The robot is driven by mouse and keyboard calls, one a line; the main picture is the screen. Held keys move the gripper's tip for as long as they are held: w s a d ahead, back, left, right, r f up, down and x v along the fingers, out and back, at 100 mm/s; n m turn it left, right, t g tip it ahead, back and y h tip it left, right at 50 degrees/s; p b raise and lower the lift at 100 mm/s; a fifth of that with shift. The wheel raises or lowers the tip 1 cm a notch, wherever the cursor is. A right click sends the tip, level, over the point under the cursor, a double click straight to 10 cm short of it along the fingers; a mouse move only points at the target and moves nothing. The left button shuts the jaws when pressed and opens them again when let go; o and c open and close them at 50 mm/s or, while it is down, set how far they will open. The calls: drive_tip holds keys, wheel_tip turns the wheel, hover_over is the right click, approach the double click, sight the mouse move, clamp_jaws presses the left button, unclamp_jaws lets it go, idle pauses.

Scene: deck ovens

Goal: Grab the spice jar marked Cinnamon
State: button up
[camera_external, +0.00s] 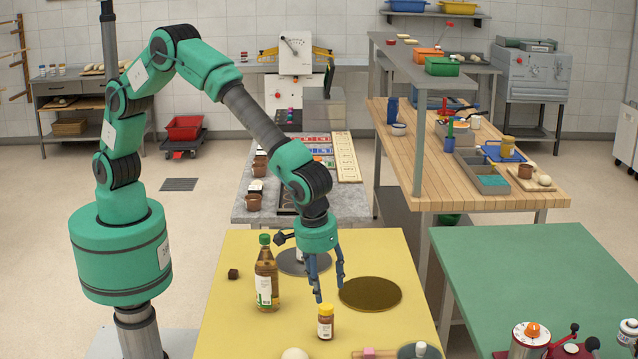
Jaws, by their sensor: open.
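A small jar (325,324) with a yellow cap, brown contents and a white label stands upright near the front of the yellow table (225,300). Its label is too small to read, so I cannot tell if it says Cinnamon. My gripper (328,296) points down with its blue-grey fingers apart and empty. In the picture its fingertips are just above and behind the jar's cap; I cannot tell if they touch it.
A tall bottle (266,278) with a green cap stands left of my gripper. A dark round disc (370,293) lies to the right. A pale ball (295,354) and a grey round-topped thing (418,350) are at the front edge. The table's left side is mostly clear.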

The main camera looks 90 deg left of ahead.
sight(326, 319)
drive_tip(key=f, duration=0.6)
drive_tip(key=shift+w+a+f+b, duration=0.3)
drive_tip(key=shift+f+b, duration=0.05)
drive_tip(key=shift+b, duration=0.05)
drive_tip(key=shift+w+f+b, duration=0.15)
drive_tip(key=shift+f+b, duration=0.5)
drive_tip(key=shift+f, duration=2)
drive_tip(key=shift+c, duration=0.2)
drive_tip(key=c, duration=1.2)
